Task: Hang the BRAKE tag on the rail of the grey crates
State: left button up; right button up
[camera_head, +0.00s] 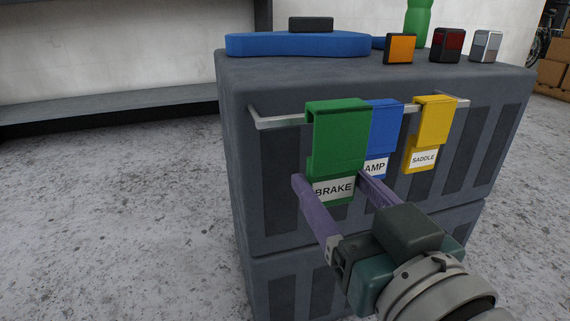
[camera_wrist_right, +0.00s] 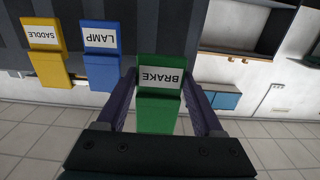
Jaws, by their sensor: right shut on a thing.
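The green BRAKE tag (camera_head: 338,140) is upright in front of the crates, its hooked top level with the metal rail (camera_head: 280,122). Whether its hook is over the rail or just in front of it, I cannot tell. My right gripper (camera_head: 330,180) is shut on the tag's sides near the white label. The tag (camera_wrist_right: 160,95) is between the purple fingers in the right wrist view too. The rail runs across the front of the upper grey crate (camera_head: 255,180). My left gripper is not in view.
A blue LAMP tag (camera_head: 384,125) hangs on the rail just right of the green tag, partly hidden by it. A yellow SADDLE tag (camera_head: 432,125) hangs farther right. The rail's left end is bare. Orange, red and white lamps (camera_head: 399,48) stand on the crate beside a blue saddle-like pad (camera_head: 290,44).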

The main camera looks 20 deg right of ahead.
jog(key=w+f+b, duration=0.1)
jog(key=w+f, duration=0.1)
jog(key=w, duration=0.4)
dwell(0.6)
jog(key=shift+a, duration=0.1)
jog(key=o, duration=1.3)
